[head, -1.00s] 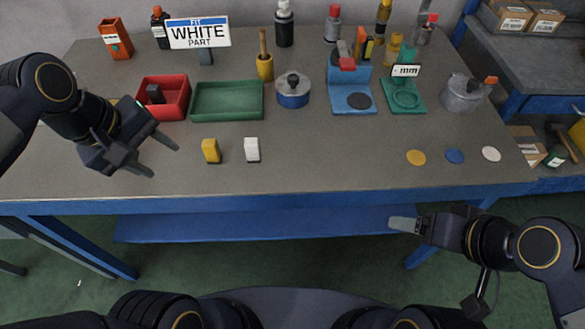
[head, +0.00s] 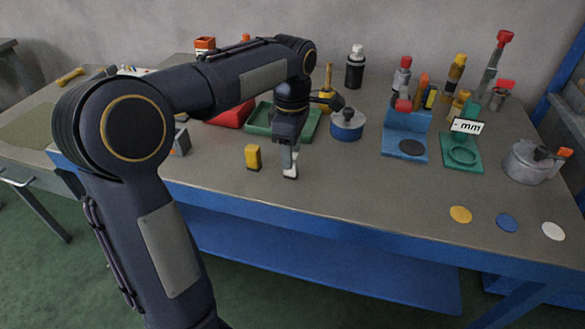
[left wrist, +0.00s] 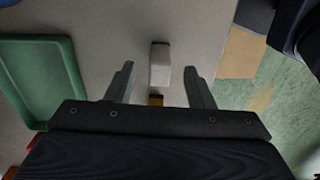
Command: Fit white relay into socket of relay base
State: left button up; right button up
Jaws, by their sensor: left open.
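The white relay (head: 294,172) stands on the table near the front edge, partly covered by my left gripper (head: 288,160). In the left wrist view, the white relay (left wrist: 160,66) shows between the open fingers of my left gripper (left wrist: 159,68), with a gap on each side. A grey block with a small orange mark (head: 181,142) shows beside my left arm, partly hidden. I cannot tell whether it is the relay base, and no socket is clearly visible. My right gripper is out of view.
A yellow block (head: 253,157) stands just left of the relay. Fixtures and a grey kettle stand right. The table right of the relay is clear.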

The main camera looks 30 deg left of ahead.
pick_arm(q)
jog(key=shift+f, duration=0.95)
grip_shut()
